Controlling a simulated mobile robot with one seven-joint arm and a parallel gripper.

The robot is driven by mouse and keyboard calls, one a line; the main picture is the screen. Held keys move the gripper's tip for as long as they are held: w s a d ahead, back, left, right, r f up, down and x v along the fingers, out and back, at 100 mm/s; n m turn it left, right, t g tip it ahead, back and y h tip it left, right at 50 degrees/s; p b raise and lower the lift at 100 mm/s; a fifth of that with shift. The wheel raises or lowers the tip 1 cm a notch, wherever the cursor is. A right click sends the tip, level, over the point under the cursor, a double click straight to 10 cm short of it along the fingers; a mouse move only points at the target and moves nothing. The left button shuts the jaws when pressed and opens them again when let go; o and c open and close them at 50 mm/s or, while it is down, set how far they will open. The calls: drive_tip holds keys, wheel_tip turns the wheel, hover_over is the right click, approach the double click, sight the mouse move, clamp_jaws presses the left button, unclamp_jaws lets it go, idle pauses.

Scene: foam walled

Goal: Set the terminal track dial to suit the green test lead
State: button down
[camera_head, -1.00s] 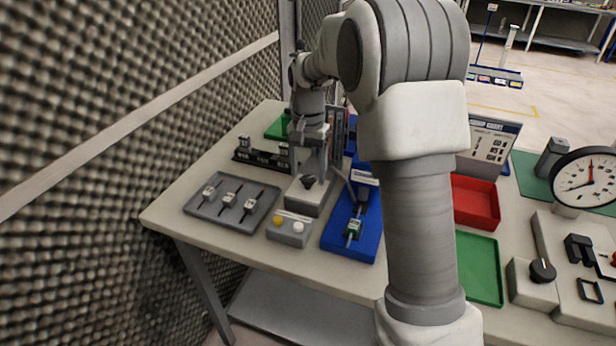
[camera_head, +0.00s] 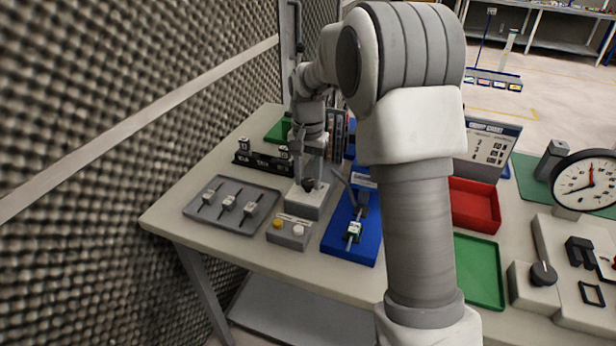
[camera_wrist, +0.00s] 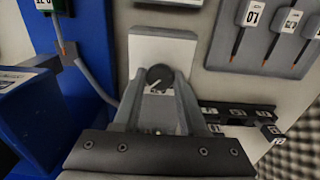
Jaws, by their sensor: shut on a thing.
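The dial is a round black knob (camera_wrist: 160,77) with a white pointer line, on a light box (camera_head: 306,202); in the wrist view its pointer slants down to the left. My gripper (camera_head: 309,178) is shut on the knob, with a finger at each side in the wrist view (camera_wrist: 159,88). The markings by the knob are partly hidden and too small to read. A lead with a green, white-labelled block (camera_head: 353,232) lies in the blue fixture (camera_head: 340,245) right of the dial box. The blue fixture is at the left in the wrist view (camera_wrist: 92,45).
A grey tray (camera_head: 190,210) with three tagged leads is left of the dial. A box (camera_head: 289,235) with yellow and white buttons stands in front. A black rack (camera_head: 262,162) is behind. A chart board (camera_head: 490,143), red tray (camera_head: 474,205) and green tray (camera_head: 480,270) stand right.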

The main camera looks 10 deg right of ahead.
drive_tip(key=shift+r+n, duration=0.1)
drive_tip(key=shift+n, duration=0.2)
drive_tip(key=n+p, duration=0.2)
drive_tip(key=n, duration=0.1)
drive_tip(key=shift+n, duration=0.3)
drive_tip(key=n+p, duration=0.2)
drive_tip(key=n, duration=0.2)
drive_tip(key=shift+n, duration=0.3)
drive_tip(key=shift+c, duration=2.2)
unclamp_jaws()
